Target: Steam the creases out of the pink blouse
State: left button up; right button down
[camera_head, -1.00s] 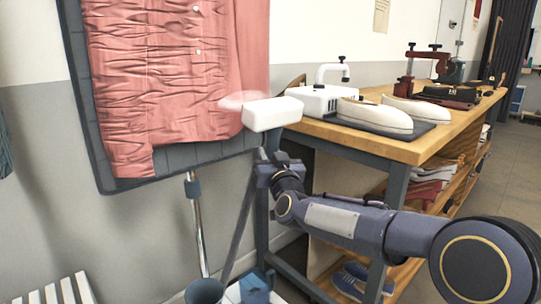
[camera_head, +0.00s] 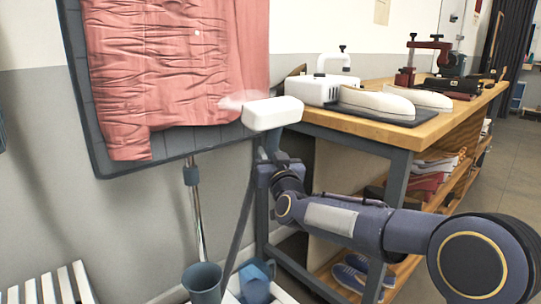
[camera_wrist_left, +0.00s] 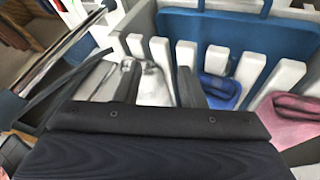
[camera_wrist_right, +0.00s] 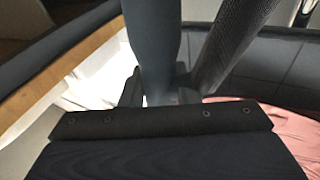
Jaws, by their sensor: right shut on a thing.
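The pink blouse (camera_head: 150,75) hangs flat on a dark upright board in the head view, with many creases across its front. My right gripper (camera_head: 277,165) is shut on the steamer's handle. The white steamer head (camera_head: 272,113) is at the blouse's lower right edge, with a pale puff of steam at its left end; I cannot tell if it touches the cloth. The handle (camera_wrist_right: 152,40) rises between the fingers in the right wrist view. My left gripper (camera_wrist_left: 160,85) shows only in its wrist view, open and apparently empty above white slats.
A wooden workbench (camera_head: 425,132) stands to the right with a white machine (camera_head: 318,90) and white pressing forms. Shoes lie on its lower shelves. A pole and blue-grey bucket (camera_head: 202,280) stand below the board. A white slatted bench (camera_head: 50,290) is at lower left.

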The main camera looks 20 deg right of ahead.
jog(key=s+d, duration=0.2)
jog(key=s, duration=0.3)
jog(key=shift+s, duration=0.35)
jog(key=shift+r, duration=0.1)
